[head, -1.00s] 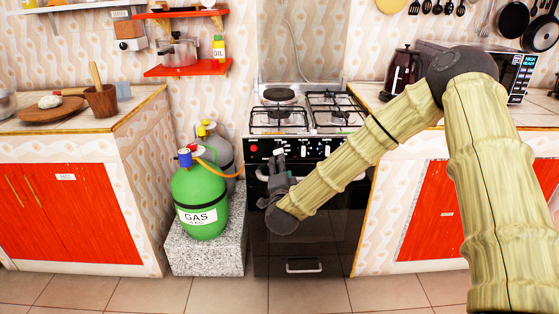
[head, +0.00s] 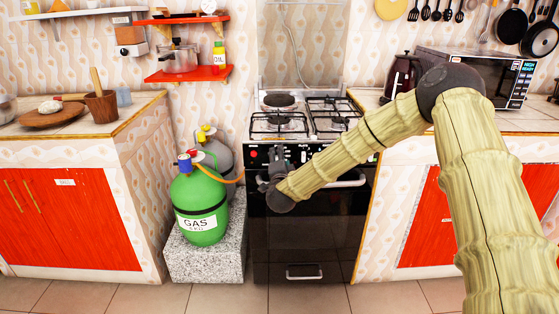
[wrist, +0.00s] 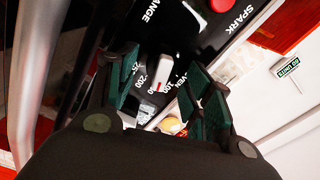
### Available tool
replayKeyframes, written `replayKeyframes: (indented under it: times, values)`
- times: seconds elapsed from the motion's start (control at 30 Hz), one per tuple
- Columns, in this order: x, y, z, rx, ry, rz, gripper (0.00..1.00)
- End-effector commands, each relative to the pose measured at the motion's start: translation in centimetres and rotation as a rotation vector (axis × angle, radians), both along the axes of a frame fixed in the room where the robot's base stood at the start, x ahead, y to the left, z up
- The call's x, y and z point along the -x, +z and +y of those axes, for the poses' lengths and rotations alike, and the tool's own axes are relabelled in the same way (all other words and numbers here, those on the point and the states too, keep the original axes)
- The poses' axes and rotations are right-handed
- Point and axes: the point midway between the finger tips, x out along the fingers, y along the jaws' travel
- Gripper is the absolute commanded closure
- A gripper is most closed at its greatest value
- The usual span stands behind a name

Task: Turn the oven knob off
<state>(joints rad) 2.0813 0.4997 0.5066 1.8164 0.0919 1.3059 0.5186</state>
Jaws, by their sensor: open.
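The black oven (head: 310,225) stands in the middle of the head view, its control panel (head: 322,154) below the hob. In the wrist view the oven knob (wrist: 164,76) is white with a red mark, inside a ring of printed numbers and lettering on the black panel. My gripper (head: 279,153) is in front of the panel's left part and hides some of it in the head view. In the wrist view my gripper (wrist: 160,65) is open, its green-padded fingers on either side of the knob. I cannot tell whether they touch it.
A red button (wrist: 221,4) marked SPARK is near the knob. The oven door handle (head: 345,181) runs below the panel. A green gas bottle (head: 200,205) stands on a stone block left of the oven. Counters with red doors flank the oven.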

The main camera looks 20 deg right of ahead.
Motion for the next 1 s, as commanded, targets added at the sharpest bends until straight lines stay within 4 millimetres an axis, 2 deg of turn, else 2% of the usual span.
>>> replayKeyframes:
  times: [0.17, 0.4, 0.43, 0.77, 1.0]
  values:
    - [0.0, -0.01, 0.02, 0.0, 0.0, 0.0, 0.49]
    - [0.02, -0.02, 0.01, 0.0, 0.0, 0.0, 0.91]
    - [0.02, -0.03, 0.0, 0.0, 0.0, 0.0, 0.93]
    - [0.03, 0.1, 0.09, 0.038, 0.001, 0.011, 0.93]
    - [0.04, 0.27, 0.1, 0.173, 0.001, 0.051, 0.93]
